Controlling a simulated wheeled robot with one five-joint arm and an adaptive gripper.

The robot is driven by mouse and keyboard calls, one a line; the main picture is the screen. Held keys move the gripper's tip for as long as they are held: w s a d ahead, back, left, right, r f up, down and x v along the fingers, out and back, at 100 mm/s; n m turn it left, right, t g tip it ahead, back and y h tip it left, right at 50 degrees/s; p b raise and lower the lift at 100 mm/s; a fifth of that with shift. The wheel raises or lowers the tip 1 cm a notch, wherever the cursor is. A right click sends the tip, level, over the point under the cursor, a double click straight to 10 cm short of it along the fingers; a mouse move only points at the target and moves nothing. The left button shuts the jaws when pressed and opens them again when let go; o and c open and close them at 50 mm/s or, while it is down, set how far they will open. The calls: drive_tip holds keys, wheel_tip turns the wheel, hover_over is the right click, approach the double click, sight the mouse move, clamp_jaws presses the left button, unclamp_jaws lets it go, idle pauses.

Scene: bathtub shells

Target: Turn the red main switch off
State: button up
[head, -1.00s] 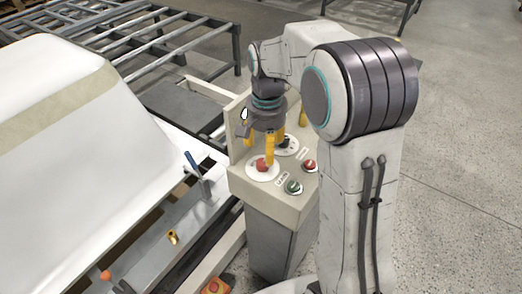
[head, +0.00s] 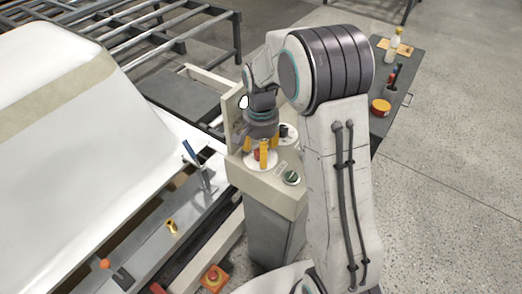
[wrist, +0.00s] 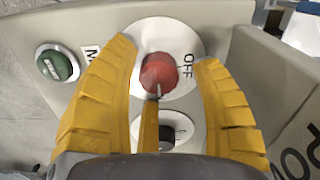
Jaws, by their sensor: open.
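The red main switch (wrist: 158,72) is a round knob on a white disc marked OFF at its right in the wrist view. A pale pointer line on the knob points toward the bottom of that view, not at OFF. My gripper (wrist: 166,60) is open, with yellow fingers on either side of the knob and a third finger below it. Contact with the knob cannot be told. In the head view my gripper (head: 258,154) is low over the switch's white disc and hides most of the knob.
A black knob (wrist: 166,136) sits close to the switch, partly behind a finger. A green button (wrist: 57,65) is on the same beige console (head: 262,190). A white tub shell (head: 60,130) lies at left. A dark side table (head: 390,105) stands at right.

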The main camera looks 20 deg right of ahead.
drive_tip(key=shift+f, duration=0.1)
drive_tip(key=c, duration=1.2)
